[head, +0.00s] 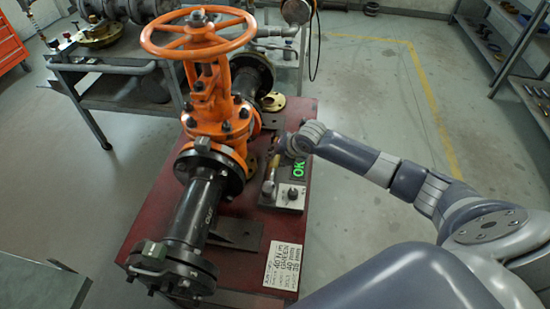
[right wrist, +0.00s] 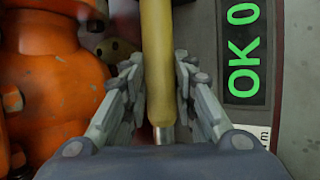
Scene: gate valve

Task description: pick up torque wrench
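The torque wrench shows in the right wrist view as a yellow handle (right wrist: 157,60) running up the picture, with a short metal part at its lower end. In the head view its yellow part (head: 267,187) shows small, left of the green OK display. My right gripper (right wrist: 161,88) has one finger on each side of the handle, very close to it. I cannot tell whether both pads touch it. In the head view my right gripper (head: 277,152) is over the grey box, seen small. My left gripper is not in view.
The orange gate valve (head: 208,90) with black pipes stands close to the left on a dark red base (head: 240,262). The grey box with the green OK display (head: 298,170) is right beside the handle.

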